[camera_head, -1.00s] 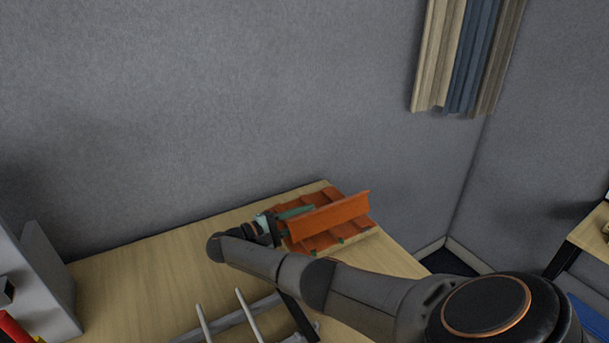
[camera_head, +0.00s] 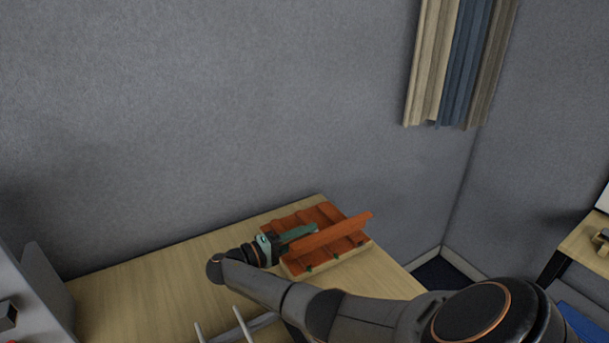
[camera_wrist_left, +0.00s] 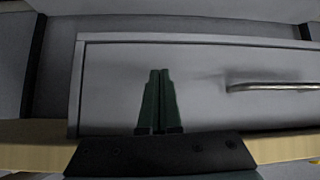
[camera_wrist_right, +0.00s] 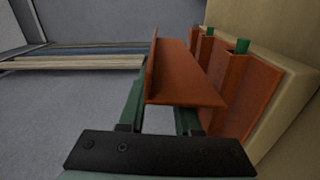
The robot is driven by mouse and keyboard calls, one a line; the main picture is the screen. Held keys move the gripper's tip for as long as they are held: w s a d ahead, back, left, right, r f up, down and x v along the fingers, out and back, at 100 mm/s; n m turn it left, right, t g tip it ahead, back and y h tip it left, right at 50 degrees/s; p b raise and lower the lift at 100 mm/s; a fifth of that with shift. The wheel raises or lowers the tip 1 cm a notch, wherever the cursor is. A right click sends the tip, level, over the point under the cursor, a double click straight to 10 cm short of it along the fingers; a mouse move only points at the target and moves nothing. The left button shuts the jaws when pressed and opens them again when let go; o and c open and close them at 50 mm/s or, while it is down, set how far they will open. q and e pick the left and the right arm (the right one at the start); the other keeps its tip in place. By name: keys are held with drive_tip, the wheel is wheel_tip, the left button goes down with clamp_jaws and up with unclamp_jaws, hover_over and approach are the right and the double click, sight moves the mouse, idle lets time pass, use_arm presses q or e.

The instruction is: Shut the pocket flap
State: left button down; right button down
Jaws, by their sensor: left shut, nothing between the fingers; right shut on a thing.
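The orange pocket piece (camera_head: 316,215) lies on a light wooden board at the table's far right corner. Its flap (camera_head: 330,236) is a long orange strip standing raised above the pockets; it also shows in the right wrist view (camera_wrist_right: 182,72). My right gripper (camera_head: 300,233) is shut on the flap, its green fingers reaching along it from the left. The flap hides part of the fingers' contact. Green ends (camera_wrist_right: 242,46) show in the pockets. My left gripper (camera_wrist_left: 159,75) is shut and empty in front of a grey drawer front; it is not in the head view.
The grey drawer (camera_wrist_left: 200,90) has a metal bar handle (camera_wrist_left: 273,87). Light rods (camera_head: 243,325) stand near the table's front edge. The wooden table (camera_head: 150,285) is clear left of my right gripper. A grey wall rises close behind.

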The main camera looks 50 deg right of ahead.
idle(0.4)
drive_tip(key=c, duration=0.9)
unclamp_jaws()
drive_tip(key=b+v, duration=0.1)
drive_tip(key=v, duration=1)
drive_tip(key=shift+b, duration=0.4)
drive_tip(key=shift+v, duration=0.85)
